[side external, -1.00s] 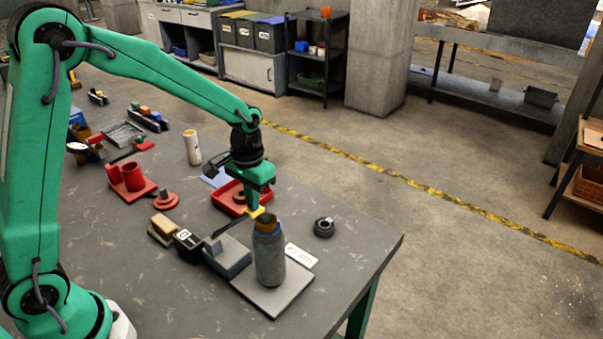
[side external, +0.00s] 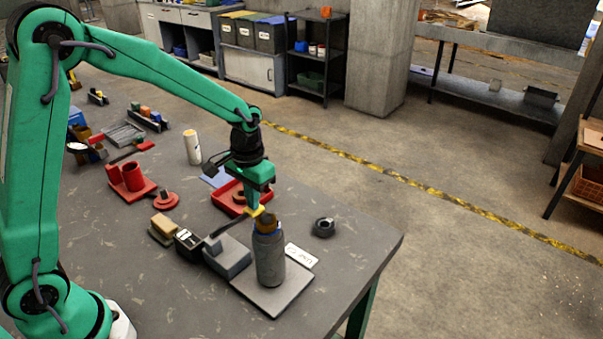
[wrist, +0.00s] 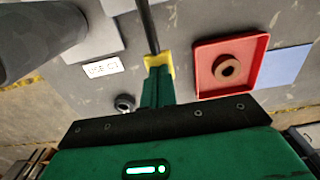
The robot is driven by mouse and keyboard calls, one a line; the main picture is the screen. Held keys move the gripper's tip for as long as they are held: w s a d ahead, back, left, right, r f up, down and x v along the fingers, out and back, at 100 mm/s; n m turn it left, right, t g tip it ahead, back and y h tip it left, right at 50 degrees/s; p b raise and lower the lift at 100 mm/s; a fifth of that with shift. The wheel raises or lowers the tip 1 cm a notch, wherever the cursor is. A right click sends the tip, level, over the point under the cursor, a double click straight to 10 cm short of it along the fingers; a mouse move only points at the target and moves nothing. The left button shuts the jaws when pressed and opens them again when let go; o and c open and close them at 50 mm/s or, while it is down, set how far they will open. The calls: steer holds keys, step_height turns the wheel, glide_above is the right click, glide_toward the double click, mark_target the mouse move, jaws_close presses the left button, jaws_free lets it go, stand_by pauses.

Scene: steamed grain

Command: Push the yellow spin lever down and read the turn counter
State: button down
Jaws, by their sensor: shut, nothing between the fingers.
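The yellow lever tip (side external: 256,211) is at the end of a dark rod that rises from the grey block (side external: 228,257). In the wrist view the yellow tip (wrist: 158,61) sits right at my fingertips. My gripper (side external: 252,203) is shut and points down at the tip; I cannot tell if it presses on it. A small black box with white marks, seemingly the turn counter (side external: 187,241), stands left of the grey block. Its reading is too small to make out. A grey cylinder (side external: 269,258) with a brown top stands upright on a grey plate (side external: 291,300).
A white label card (side external: 300,256) and a black ring (side external: 324,228) lie right of the cylinder. Red parts (side external: 133,184) and a white cylinder (side external: 192,147) stand farther left. The table's right corner is clear.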

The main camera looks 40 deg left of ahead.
steer(key=shift+r, duration=2.9)
steer(key=shift+s+r, duration=0.2)
steer(key=s+a+r+t, duration=0.1)
steer(key=s+r+t, duration=0.1)
steer(key=s+r, duration=0.3)
steer(key=s+a+r+t, duration=0.1)
steer(key=s+r+t, duration=0.2)
steer(key=s, duration=1.1)
steer(key=shift+a+r+t, duration=0.25)
steer(key=shift+r+t, duration=0.05)
steer(key=shift+r, duration=0.6)
